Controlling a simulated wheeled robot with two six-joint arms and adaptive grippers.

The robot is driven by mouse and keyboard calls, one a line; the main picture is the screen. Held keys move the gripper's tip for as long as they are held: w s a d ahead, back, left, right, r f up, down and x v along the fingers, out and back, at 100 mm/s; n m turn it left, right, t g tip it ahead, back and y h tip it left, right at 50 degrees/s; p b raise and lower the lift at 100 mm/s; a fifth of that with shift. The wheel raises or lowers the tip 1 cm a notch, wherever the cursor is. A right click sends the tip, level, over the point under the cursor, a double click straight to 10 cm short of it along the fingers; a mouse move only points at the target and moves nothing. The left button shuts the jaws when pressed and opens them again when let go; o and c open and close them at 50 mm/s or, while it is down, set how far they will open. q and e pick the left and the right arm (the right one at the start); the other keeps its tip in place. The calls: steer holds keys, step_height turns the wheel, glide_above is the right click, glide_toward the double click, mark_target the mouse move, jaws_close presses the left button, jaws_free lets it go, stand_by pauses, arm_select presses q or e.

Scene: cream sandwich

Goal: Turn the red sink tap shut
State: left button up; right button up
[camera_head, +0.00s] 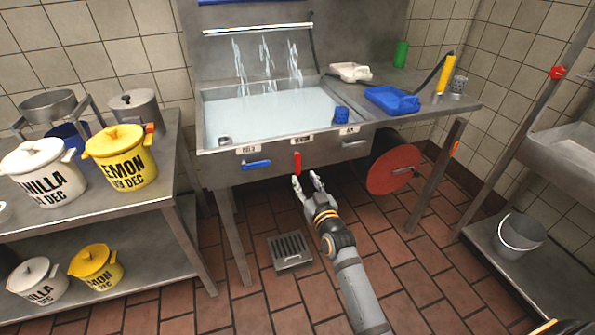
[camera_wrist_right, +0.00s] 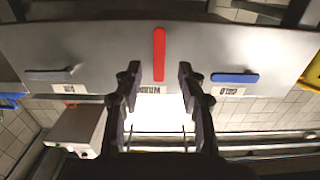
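The red tap handle (camera_head: 297,162) hangs upright on the front panel of the sink (camera_head: 228,172), between a blue handle (camera_head: 256,165) on the left and a grey one on the right. My right gripper (camera_head: 308,178) is open and empty just below the red handle. In the right wrist view the red handle (camera_wrist_right: 159,54) stands upright ahead of the open fingers (camera_wrist_right: 157,88), lined up with the gap between them. The fingers appear apart from it. Water streams from a bar above the sink into the filled basin. My left gripper is out of view.
A red disc (camera_head: 394,169) stands under the right side of the sink. Yellow and white pots stand on the left table (camera_head: 140,190). A floor drain (camera_head: 289,250) lies below my right arm.

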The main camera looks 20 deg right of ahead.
mark_target(298, 167)
steer(key=w, duration=0.6)
steer(key=shift+c, duration=0.2)
jaws_close()
